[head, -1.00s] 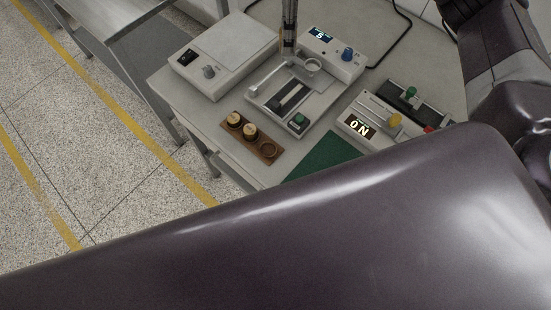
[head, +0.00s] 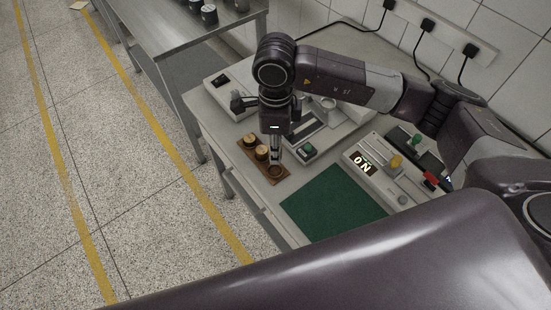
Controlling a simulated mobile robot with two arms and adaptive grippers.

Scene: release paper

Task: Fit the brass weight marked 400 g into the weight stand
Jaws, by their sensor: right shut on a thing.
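The wooden weight stand (head: 251,147) lies near the front left edge of the bench. Two brass weights, one of them here (head: 261,152), sit in its two left sockets. Its right socket (head: 277,171) shows as a dark ring. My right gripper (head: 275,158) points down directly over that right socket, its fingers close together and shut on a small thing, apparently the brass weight. The held weight is too small and hidden to make out, and no mark is readable. I cannot tell whether it touches the stand. My left gripper is not in view.
A green mat (head: 332,204) lies right of the stand. A device with an ON display (head: 362,163) and coloured knobs stands beyond it. A device with a green button (head: 307,151) is just right of my gripper. A scale (head: 222,80) is partly hidden behind my arm.

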